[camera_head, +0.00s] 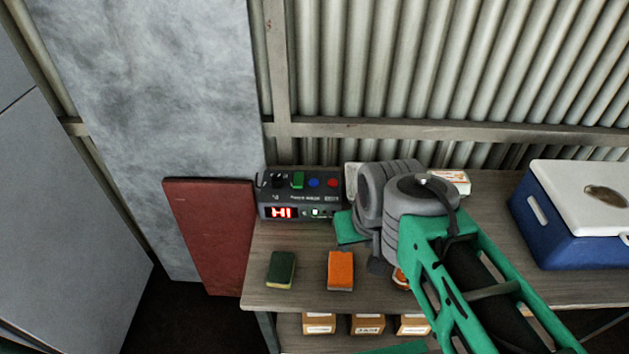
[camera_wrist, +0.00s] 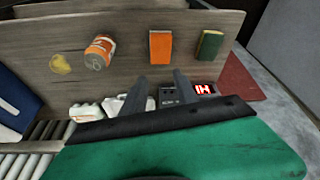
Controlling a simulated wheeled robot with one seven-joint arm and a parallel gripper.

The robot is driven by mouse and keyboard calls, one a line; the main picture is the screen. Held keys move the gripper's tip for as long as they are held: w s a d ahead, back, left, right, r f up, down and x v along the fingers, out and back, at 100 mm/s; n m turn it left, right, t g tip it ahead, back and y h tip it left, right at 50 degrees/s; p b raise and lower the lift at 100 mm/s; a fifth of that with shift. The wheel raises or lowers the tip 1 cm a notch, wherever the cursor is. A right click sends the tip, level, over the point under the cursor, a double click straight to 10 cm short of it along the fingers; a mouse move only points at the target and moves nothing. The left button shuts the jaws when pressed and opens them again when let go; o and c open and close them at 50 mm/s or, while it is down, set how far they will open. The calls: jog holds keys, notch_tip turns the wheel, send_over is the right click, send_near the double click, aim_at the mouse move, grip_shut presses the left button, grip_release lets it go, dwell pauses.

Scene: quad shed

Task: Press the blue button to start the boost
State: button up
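A dark control box (camera_head: 300,211) sits at the back left of the wooden bench, its red display reading "HI". In the wrist view the box (camera_wrist: 171,97) shows partly, behind my fingers; the blue button cannot be made out there. My gripper (camera_wrist: 160,80) is open, with two dark fingers apart and nothing between them. In the head view my arm reaches over the bench just right of the box and hides most of the gripper.
A green-and-yellow sponge (camera_head: 281,269) and an orange block (camera_head: 340,270) lie in front of the box. An orange-labelled can (camera_wrist: 100,52) stands near my arm. A blue-and-white cooler (camera_head: 570,236) is at right. A dark red panel (camera_head: 212,235) leans left of the bench.

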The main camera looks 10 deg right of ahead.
grip_shut()
dwell(1.3)
